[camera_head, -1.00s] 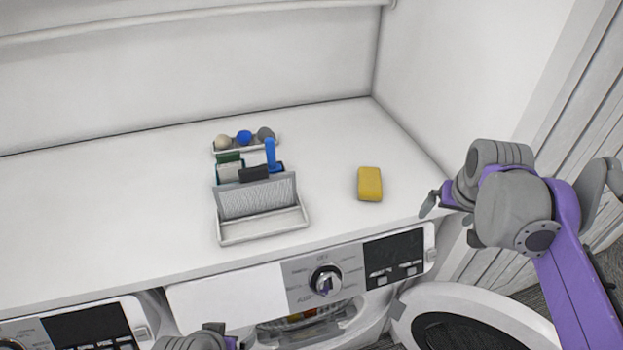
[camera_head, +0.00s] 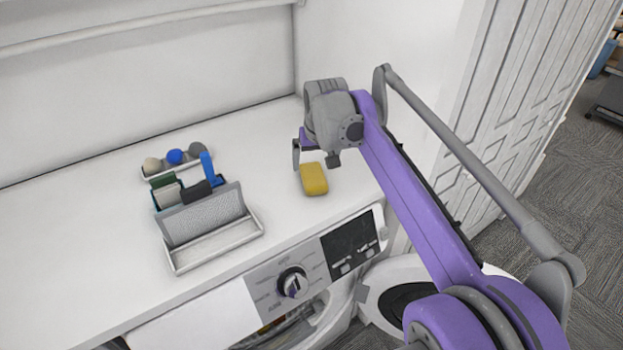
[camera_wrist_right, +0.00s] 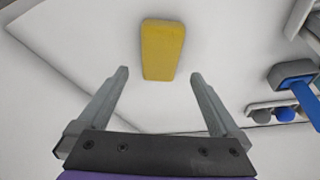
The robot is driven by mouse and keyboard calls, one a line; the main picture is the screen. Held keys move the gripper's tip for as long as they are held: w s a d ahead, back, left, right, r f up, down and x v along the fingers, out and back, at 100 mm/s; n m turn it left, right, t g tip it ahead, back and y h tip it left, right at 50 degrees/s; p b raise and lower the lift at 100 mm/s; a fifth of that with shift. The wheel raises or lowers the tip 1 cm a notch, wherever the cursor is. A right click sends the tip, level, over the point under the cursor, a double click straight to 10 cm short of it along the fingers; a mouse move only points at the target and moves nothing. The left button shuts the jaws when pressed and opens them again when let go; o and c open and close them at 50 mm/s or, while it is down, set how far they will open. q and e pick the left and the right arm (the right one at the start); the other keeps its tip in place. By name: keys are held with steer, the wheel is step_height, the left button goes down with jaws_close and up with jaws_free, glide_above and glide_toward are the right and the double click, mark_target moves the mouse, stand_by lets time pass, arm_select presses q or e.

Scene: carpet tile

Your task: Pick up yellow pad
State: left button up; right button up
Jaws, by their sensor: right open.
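The yellow pad (camera_head: 314,180) lies flat on the white countertop, right of the caddy in the head view. In the right wrist view the yellow pad (camera_wrist_right: 162,50) sits just beyond the fingertips, roughly centred between them. My right gripper (camera_head: 298,150) is over the counter, just behind and beside the pad in the head view. In the right wrist view the right gripper (camera_wrist_right: 158,75) has its two fingers wide apart with nothing between them. My left gripper does not show now.
A white caddy (camera_head: 215,245) with brushes and pads stands left of the yellow pad. Behind it, a small tray holds three balls (camera_head: 175,157). The washing machine's dial (camera_head: 292,282) and open door (camera_head: 375,290) are below the counter's front edge. The left of the counter is clear.

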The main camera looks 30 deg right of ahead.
mark_target(313, 174)
steer(key=x, duration=0.5)
steer(key=shift+f, duration=0.25)
steer(key=shift+s, duration=0.1)
steer(key=c, duration=1.4)
